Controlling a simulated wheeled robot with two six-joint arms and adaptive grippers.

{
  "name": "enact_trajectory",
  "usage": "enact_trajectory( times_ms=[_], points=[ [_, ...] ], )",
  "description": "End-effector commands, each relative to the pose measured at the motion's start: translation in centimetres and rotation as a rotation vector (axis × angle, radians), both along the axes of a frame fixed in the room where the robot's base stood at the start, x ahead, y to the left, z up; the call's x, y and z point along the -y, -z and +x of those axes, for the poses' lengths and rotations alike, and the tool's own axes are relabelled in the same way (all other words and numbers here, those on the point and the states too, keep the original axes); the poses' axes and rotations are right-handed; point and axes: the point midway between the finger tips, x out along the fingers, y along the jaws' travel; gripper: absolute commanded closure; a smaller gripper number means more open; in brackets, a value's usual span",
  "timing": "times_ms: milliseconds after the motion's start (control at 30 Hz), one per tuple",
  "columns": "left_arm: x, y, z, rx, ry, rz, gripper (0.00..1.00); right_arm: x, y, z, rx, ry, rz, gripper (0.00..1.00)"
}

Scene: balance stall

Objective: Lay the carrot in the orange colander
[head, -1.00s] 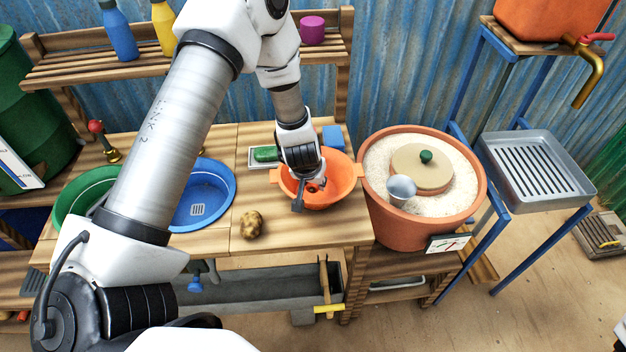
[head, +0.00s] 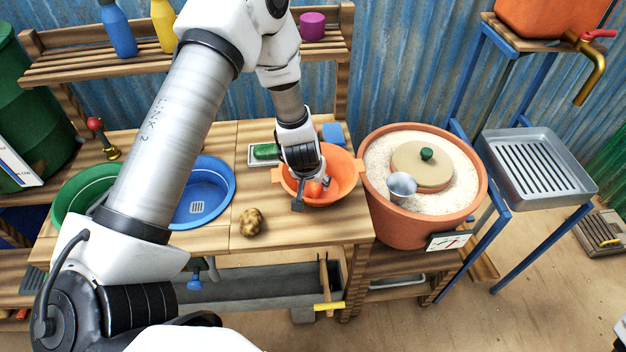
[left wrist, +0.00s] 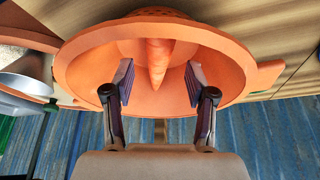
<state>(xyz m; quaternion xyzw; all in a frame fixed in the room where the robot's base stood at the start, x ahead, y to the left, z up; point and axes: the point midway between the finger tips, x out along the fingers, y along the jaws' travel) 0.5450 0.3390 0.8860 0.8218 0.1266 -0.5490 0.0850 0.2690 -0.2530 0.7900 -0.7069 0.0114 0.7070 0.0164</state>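The orange colander (head: 345,172) stands on the wooden table near its right end; it also fills the top of the left wrist view (left wrist: 85,70). The carrot (head: 314,189) is inside the colander. In the left wrist view the carrot (left wrist: 157,62) lies between my left gripper's fingers with its tip toward me, with gaps on both sides. My left gripper (head: 312,200) is over the colander, its fingers reaching inside the rim. In the left wrist view the left gripper (left wrist: 159,85) is open and holds nothing.
A blue basin (head: 228,190) and a green basin (head: 68,192) are further left. A green cucumber-like item (head: 265,151) is behind. A terracotta sand tub (head: 400,230) stands close on the right.

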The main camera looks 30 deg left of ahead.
Motion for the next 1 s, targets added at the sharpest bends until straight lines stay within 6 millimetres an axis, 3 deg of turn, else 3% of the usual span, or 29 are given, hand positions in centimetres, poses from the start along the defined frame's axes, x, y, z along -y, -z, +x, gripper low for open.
enact_trajectory(
  times_ms=[367, 467, 800, 1000],
  points=[
    [0.1, -0.5, -0.2, 0.000, 0.001, -0.001, 0.35, 0.0, 0.0, 0.0, 0.000, 0.000, 0.000, 1.00],
    [0.2, -2.0, -0.7, 0.001, -0.001, -0.001, 0.35, 0.0, 0.0, 0.0, 0.000, 0.000, 0.000, 1.00],
    [1.2, -9.6, -3.7, 0.004, 0.000, -0.001, 0.35, 0.0, 0.0, 0.0, 0.000, 0.000, 0.000, 1.00],
    [1.4, -11.1, -4.4, 0.000, 0.000, -0.001, 0.35, 0.0, 0.0, 0.0, 0.000, 0.000, 0.000, 1.00]
  ],
)
